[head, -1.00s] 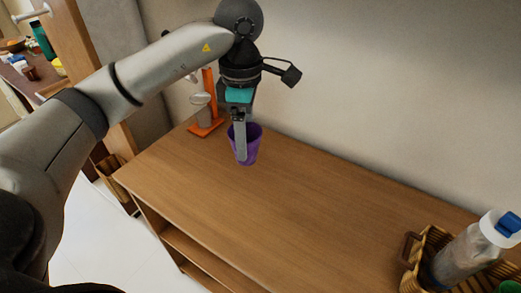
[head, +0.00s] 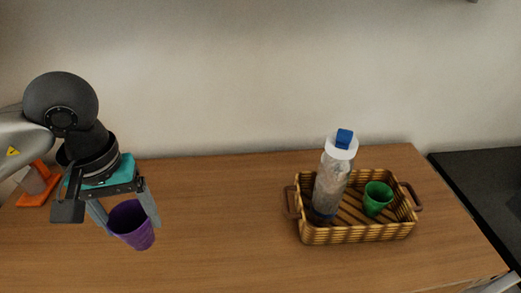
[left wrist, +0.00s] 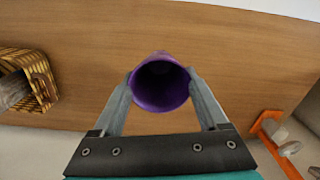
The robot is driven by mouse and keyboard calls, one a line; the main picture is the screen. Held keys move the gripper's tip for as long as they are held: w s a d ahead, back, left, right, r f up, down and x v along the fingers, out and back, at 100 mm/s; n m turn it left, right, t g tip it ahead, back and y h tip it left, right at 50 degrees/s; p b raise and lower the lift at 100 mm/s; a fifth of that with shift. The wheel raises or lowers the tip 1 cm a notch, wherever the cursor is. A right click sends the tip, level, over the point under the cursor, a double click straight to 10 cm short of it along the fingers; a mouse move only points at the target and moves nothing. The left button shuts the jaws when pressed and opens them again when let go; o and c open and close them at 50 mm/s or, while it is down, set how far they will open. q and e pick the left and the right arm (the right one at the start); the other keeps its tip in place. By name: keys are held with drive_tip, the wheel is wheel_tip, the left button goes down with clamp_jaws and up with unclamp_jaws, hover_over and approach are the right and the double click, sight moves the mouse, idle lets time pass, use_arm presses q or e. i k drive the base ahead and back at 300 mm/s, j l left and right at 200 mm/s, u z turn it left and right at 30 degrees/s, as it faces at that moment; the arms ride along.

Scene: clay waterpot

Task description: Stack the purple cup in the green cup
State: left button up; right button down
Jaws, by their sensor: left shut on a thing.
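The purple cup (head: 134,228) is in my left gripper (head: 128,218), at the left of the head view, tilted a little with its mouth up. The left gripper's fingers are shut on the cup's sides; the left wrist view shows the cup (left wrist: 160,86) between both fingertips (left wrist: 160,80). The cup looks held over the wooden table; the gap below it is hard to judge. The green cup (head: 377,200) stands upright in the right part of the wicker basket, well to the right of my left gripper. My right gripper is not in view.
The wicker basket (head: 360,235) stands on the wooden table (head: 230,220) at the right. A clear bottle with a blue-and-white cap (head: 333,180) stands in its left part. An orange stand (head: 40,195) is at the far left. The table between cup and basket is clear.

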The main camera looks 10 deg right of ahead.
sight(372, 204)
drive_tip(key=z, duration=1)
drive_tip(key=i+l+z, duration=0.15)
drive_tip(key=l+z, duration=0.25)
drive_tip(key=i+l+z, duration=0.2)
drive_tip(key=l+z, duration=0.2)
